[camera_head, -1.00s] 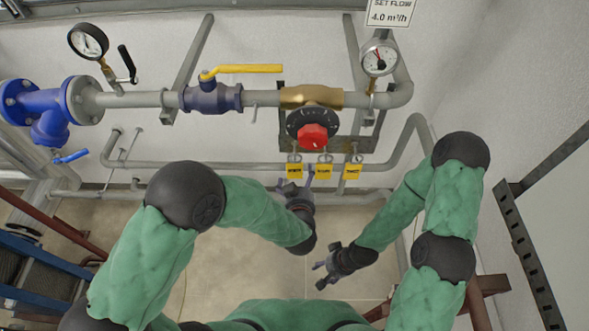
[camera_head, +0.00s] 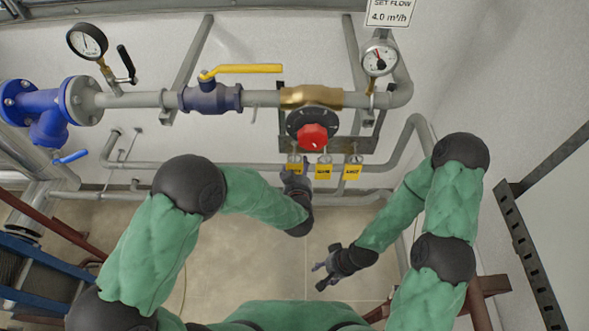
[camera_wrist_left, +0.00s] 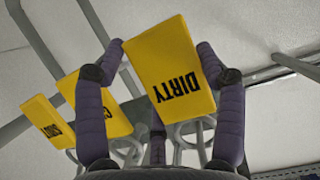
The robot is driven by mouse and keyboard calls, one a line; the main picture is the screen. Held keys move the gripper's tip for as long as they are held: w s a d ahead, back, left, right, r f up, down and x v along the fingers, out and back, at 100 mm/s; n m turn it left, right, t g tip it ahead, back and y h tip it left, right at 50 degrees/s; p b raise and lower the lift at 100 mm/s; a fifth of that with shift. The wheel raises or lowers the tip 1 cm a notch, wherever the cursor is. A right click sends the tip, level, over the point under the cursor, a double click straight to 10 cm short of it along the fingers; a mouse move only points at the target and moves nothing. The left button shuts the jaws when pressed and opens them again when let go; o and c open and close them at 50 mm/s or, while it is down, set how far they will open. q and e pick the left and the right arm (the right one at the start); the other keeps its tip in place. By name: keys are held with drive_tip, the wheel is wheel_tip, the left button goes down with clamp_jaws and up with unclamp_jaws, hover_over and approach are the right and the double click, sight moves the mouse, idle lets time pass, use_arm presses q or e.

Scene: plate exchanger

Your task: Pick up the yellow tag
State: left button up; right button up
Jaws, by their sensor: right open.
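Three yellow tags hang in a row from rings below the valve: the left one (camera_head: 294,168), the middle one (camera_head: 323,172) and the right one (camera_head: 353,171). My left gripper (camera_head: 294,178) is just below the left tag. Two other tags (camera_wrist_left: 98,103) (camera_wrist_left: 47,121) show to the left. My right gripper (camera_head: 321,276) is open and empty, lower down.
A red knob (camera_head: 313,136) on a black dial sits above the tags. A grey pipe (camera_head: 230,167) runs behind them. A yellow-handled valve (camera_head: 212,98) and a gauge (camera_head: 379,58) are higher. The floor (camera_head: 250,265) below is clear.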

sight(298, 172)
idle(0.3)
use_arm(q)
drive_tip(key=shift+r, duration=0.5)
drive_tip(key=s+p, duration=0.1)
drive_tip(key=s, duration=1.7)
drive_tip(key=shift+r, duration=0.25)
drive_tip(key=shift+w+b, duration=1.7)
drive_tip(key=shift+w, duration=5.8)
